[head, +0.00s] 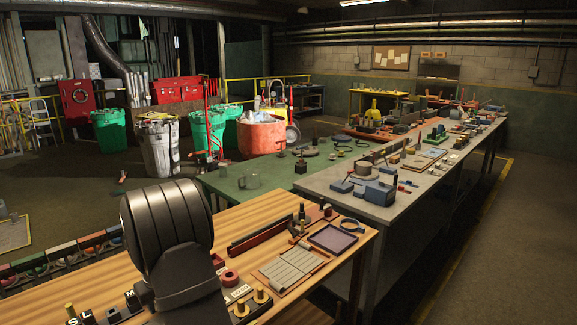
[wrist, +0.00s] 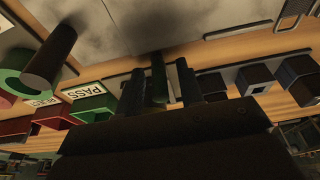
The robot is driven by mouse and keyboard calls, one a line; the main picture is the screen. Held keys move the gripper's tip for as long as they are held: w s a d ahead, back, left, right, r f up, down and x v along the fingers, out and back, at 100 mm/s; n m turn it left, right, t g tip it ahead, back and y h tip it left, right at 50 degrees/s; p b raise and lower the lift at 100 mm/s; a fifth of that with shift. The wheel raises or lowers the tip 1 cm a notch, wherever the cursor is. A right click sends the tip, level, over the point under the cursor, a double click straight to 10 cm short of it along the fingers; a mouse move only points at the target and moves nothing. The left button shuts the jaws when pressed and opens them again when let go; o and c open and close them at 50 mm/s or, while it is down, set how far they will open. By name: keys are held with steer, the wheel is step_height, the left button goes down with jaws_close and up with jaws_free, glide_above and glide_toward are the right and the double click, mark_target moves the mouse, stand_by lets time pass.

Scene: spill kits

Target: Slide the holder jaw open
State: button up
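I cannot pick out the holder jaw with certainty in either view. In the wrist view, my gripper (wrist: 159,92) shows as dark finger-like shapes above its broad black body. A dark greenish upright piece (wrist: 158,76) stands between these shapes, with a pale strip beside it. Whether the fingers touch or hold it is too dark to tell. In the head view, my dark arm rises over the striped wooden bench (head: 130,262) and hides part of it. My fingers do not show there.
In the wrist view, a green open box (wrist: 92,107), a PASS label (wrist: 84,89) and a dark cylinder (wrist: 49,57) are left; dark blocks (wrist: 298,72) are right. In the head view, a long dark rail (head: 263,234), a slatted pad (head: 290,268) and a tray (head: 333,239) occupy the bench.

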jaws_close()
steer(key=shift+s+a, duration=0.65)
steer(key=shift+o, duration=0.4)
jaws_free()
steer(key=shift+r, duration=0.1)
steer(key=v, duration=0.6)
steer(key=shift+r, duration=0.4)
